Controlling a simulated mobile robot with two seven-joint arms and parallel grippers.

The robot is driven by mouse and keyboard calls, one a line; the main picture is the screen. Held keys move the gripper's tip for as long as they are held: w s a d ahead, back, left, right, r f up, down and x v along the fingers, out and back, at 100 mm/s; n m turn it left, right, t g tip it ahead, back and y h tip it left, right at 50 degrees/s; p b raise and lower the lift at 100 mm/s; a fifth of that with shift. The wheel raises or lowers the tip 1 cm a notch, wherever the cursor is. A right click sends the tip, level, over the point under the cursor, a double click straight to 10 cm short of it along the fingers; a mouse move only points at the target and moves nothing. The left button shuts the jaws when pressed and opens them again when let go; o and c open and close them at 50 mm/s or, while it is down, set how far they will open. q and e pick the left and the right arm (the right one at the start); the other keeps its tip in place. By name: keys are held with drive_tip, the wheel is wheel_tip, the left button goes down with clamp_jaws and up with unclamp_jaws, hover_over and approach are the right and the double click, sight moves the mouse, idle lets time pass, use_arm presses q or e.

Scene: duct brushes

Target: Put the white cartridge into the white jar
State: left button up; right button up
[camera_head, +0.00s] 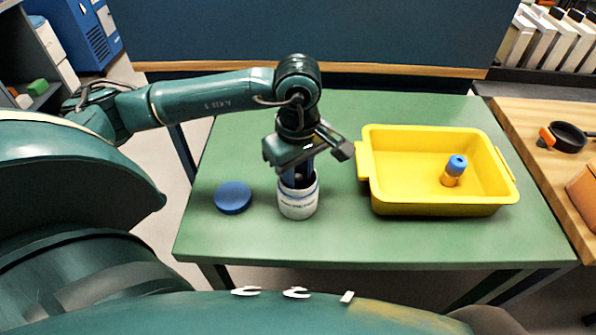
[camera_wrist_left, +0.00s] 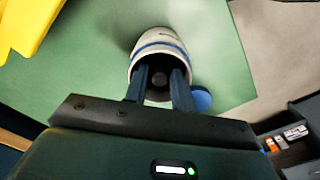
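The white jar (camera_head: 298,205) stands upright and uncapped on the green table, with a blue band near its rim; it also shows in the wrist view (camera_wrist_left: 160,38). My left gripper (camera_head: 297,178) points down into its mouth. In the wrist view its two dark blue fingers (camera_wrist_left: 160,82) are spread apart inside the rim. A small dark grey round end (camera_wrist_left: 159,79) shows between them, with gaps at its sides; I cannot tell if it belongs to the white cartridge. No white cartridge is plainly visible. My right gripper is out of view.
A blue round lid (camera_head: 233,197) lies left of the jar. A yellow bin (camera_head: 400,208) stands to the right, holding an orange and blue cartridge (camera_head: 454,171). A wooden table (camera_head: 530,150) adjoins at right. The table's front strip is clear.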

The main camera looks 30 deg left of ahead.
sight(299, 177)
use_arm(q)
drive_tip(key=shift+r+p, duration=0.45)
drive_tip(key=shift+r, duration=0.05)
wheel_tip(299, 177, up, 12)
drive_tip(key=shift+f, duration=0.2)
